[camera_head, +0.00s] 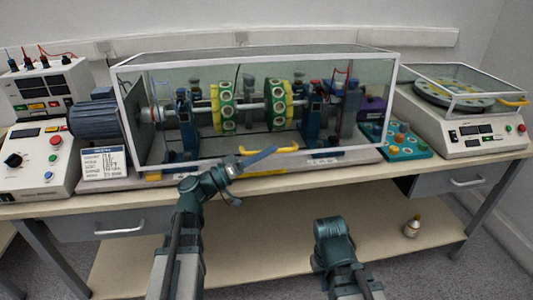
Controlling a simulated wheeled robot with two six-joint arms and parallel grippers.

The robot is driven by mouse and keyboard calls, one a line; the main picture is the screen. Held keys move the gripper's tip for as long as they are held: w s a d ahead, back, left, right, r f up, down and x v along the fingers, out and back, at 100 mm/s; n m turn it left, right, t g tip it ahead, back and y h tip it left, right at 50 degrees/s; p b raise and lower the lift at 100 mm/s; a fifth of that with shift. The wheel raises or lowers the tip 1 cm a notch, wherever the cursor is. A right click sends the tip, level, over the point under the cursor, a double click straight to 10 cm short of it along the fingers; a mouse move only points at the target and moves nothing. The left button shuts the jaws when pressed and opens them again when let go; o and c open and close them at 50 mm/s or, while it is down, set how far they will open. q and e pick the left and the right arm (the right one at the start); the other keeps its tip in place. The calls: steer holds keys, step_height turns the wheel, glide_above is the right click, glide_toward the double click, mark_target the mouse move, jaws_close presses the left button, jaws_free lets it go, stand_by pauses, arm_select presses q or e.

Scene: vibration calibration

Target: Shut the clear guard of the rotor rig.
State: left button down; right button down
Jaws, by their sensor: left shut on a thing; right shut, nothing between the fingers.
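The rotor rig's clear guard (150,70) is a long pale-framed box over the rotor (250,104), which has green and yellow discs on a shaft. Its front panel hangs down close to the rig's base (340,159). A yellow handle (284,150) is at the panel's lower edge. My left gripper (240,163) is shut at the handle's left end. A slim blue bar (262,155) crosses there and partly hides the contact. My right arm ends low in front of the bench, and its fingers are hidden.
A motor (98,121) and a control box (38,158) stand left. A teal box with knobs (404,142) and a balance (465,127) with its own clear lid stand right. A small bottle (412,226) is on the lower shelf.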

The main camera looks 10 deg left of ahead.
arm_select(q)
steer(key=shift+w+a+f, duration=0.1)
steer(key=shift+w+f, duration=0.05)
stand_by(0.3)
steer(key=c, duration=0.8)
jaws_free()
steer(key=shift+c, duration=0.2)
steer(key=shift+s+a+f+b, duration=0.25)
steer(key=shift+s+a+b, duration=0.05)
steer(key=shift+s, duration=0.05)
steer(key=b+v, duration=0.3)
steer(key=v, duration=1)
